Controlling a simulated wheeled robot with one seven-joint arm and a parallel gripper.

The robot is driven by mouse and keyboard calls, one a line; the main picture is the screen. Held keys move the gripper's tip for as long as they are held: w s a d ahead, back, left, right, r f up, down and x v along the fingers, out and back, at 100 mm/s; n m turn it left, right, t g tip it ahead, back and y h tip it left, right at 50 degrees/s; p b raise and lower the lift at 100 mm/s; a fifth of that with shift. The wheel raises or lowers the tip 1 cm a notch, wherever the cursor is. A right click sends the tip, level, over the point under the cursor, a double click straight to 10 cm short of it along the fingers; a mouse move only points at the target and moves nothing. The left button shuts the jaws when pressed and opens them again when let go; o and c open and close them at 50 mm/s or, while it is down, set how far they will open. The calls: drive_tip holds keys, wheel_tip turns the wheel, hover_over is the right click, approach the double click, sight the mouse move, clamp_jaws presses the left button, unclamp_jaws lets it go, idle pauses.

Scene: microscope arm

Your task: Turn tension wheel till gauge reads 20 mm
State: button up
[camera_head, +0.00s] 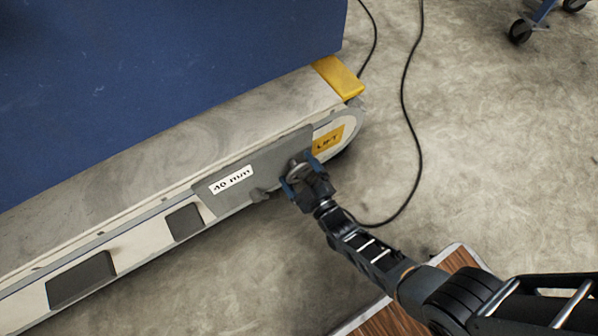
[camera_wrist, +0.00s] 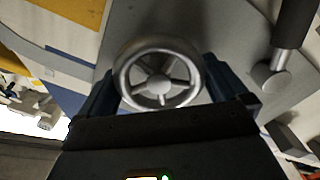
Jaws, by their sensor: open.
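The tension wheel (camera_wrist: 158,87) is a small silver spoked handwheel on the grey side plate of the machine. In the head view it (camera_head: 298,168) is partly hidden by my gripper. The gauge label (camera_head: 231,180) on the plate, left of the wheel, reads 40 mm. My gripper (camera_head: 300,173) is at the wheel with its blue fingers apart. In the wrist view my gripper (camera_wrist: 158,92) has one finger on each side of the wheel rim. I cannot tell whether the fingers touch the rim.
A yellow LIFT label (camera_head: 329,139) is beside the wheel. A black cable (camera_head: 408,110) lies on the concrete floor. A wood-topped surface (camera_head: 395,318) is below my arm.

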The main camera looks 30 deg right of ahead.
drive_tip(key=c, duration=0.6)
drive_tip(key=shift+m, duration=0.5)
drive_tip(key=m, duration=0.4)
drive_tip(key=shift+d+m, duration=0.1)
drive_tip(key=shift+m, duration=0.3)
drive_tip(key=m, duration=0.5)
drive_tip(key=shift+d, duration=0.1)
drive_tip(key=m, duration=0.6)
drive_tip(key=shift+m, duration=0.4)
drive_tip(key=m, duration=0.6)
drive_tip(key=shift+d+f, duration=0.1)
drive_tip(key=shift+f, duration=0.05)
drive_tip(key=shift+m, duration=0.3)
